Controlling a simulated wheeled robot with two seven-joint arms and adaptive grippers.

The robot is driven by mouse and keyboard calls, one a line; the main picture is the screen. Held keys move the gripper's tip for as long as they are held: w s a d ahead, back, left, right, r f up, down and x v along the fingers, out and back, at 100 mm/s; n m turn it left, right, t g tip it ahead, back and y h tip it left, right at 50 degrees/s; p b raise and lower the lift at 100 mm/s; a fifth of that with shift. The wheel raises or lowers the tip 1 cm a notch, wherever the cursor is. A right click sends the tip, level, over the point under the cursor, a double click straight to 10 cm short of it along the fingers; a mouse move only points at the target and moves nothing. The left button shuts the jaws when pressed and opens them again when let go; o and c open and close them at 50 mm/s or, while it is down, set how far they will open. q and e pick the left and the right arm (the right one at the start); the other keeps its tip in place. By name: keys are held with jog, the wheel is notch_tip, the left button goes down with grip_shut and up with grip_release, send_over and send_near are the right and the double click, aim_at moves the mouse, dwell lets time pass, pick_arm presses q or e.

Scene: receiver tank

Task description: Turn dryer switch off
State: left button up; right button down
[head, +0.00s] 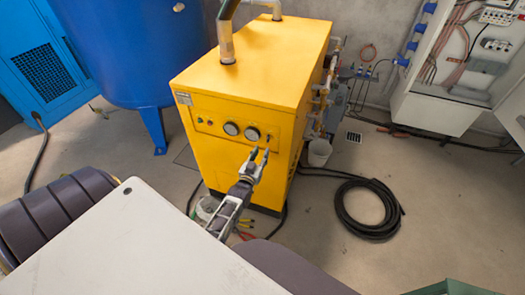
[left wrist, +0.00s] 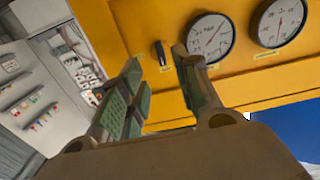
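The yellow dryer (head: 245,70) stands in the middle of the head view, with a control panel on its front. In the left wrist view the small black switch (left wrist: 161,53) sits on the yellow panel, beside two round gauges. My left gripper (head: 259,154) is open in front of the right part of the panel. In the left wrist view the fingertips of my left gripper (left wrist: 158,62) lie on either side of the switch, with a gap on both sides. Whether they reach around it cannot be told. The switch is hard to make out in the head view. My right gripper is not in view.
A blue tank (head: 125,50) stands left of the dryer. Pipes rise from the dryer's top. A coiled black hose (head: 370,208) lies on the floor at right, below an open electrical cabinet (head: 450,70). Hand tools lie at the dryer's foot.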

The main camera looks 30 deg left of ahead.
pick_arm(q)
jog(key=shift+v, duration=1.7)
jog(key=s+d+f+m+g+h, duration=0.1)
jog(key=s+d+f+g, duration=0.2)
jog(key=s+f, duration=0.55)
jog(key=s+d+f+g+h, duration=0.2)
jog(key=s+d+f+g, duration=0.15)
jog(key=f, duration=1.05)
jog(key=s+d+f+m+g+h, duration=0.1)
jog(key=s+d+f+g, duration=0.3)
jog(key=f, duration=0.8)
jog(key=s+f+m+g, duration=0.1)
jog(key=s+f, duration=0.3)
jog(key=s, duration=0.6)
jog(key=s+f+m+g, duration=0.1)
jog(key=s+f+g, duration=0.2)
jog(key=s, duration=0.7)
jog(key=s+f+m+g, duration=0.1)
jog(key=s+f+g, duration=0.1)
jog(key=s+f, duration=0.5)
jog(key=s, duration=0.3)
jog(key=shift+s+d, duration=0.3)
jog(key=shift+s, duration=0.05)
